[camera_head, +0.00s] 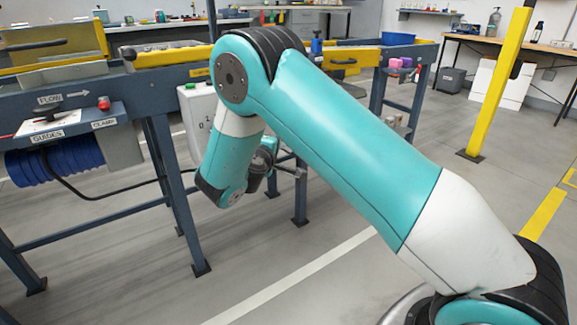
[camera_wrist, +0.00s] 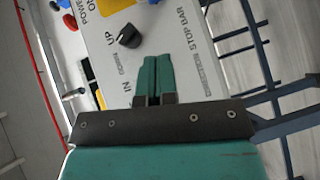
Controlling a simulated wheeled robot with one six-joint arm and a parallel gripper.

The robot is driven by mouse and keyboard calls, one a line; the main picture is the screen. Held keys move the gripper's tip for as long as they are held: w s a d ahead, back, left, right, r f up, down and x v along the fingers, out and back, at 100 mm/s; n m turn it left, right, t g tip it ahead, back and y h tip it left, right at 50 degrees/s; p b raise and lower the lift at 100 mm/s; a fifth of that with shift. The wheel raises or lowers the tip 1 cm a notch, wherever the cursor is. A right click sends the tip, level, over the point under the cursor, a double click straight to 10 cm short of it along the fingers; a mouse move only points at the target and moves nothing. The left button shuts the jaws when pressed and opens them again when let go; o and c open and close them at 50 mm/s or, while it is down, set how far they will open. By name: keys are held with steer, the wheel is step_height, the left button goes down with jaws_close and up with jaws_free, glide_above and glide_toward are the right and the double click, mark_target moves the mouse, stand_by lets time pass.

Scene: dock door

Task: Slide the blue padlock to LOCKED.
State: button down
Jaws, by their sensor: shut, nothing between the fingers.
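My gripper (camera_wrist: 155,62) is shut and empty, its two green fingers pressed together in front of a pale control panel (camera_wrist: 190,35). The fingertips overlap the panel in the wrist view; I cannot tell if they touch it. I cannot clearly identify the blue padlock or a LOCKED mark. In the head view my arm hides most of the gripper and part of the white control box (camera_head: 199,125).
The panel carries a black knob (camera_wrist: 129,37) by the word UP and STOP BAR lettering. A red button (camera_wrist: 70,22) sits left of it. The conveyor frame's blue-grey legs (camera_head: 176,180) stand close to my gripper. Open floor (camera_head: 330,225) lies to the right.

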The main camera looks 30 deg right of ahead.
steer(key=f, duration=0.1)
steer(key=f+n+t+b, duration=0.1)
steer(key=w+f+n, duration=0.1)
steer(key=shift+a+f+t+h, duration=0.25)
steer(key=shift+a+t+h, duration=0.05)
steer(key=shift+t+h, duration=0.1)
steer(key=s+d+b+x, duration=0.2)
steer(key=b+x, duration=0.2)
steer(key=x, duration=0.8)
steer(key=shift+w+d+b, duration=0.3)
steer(key=shift+d+b, duration=0.05)
steer(key=shift+d, duration=0.05)
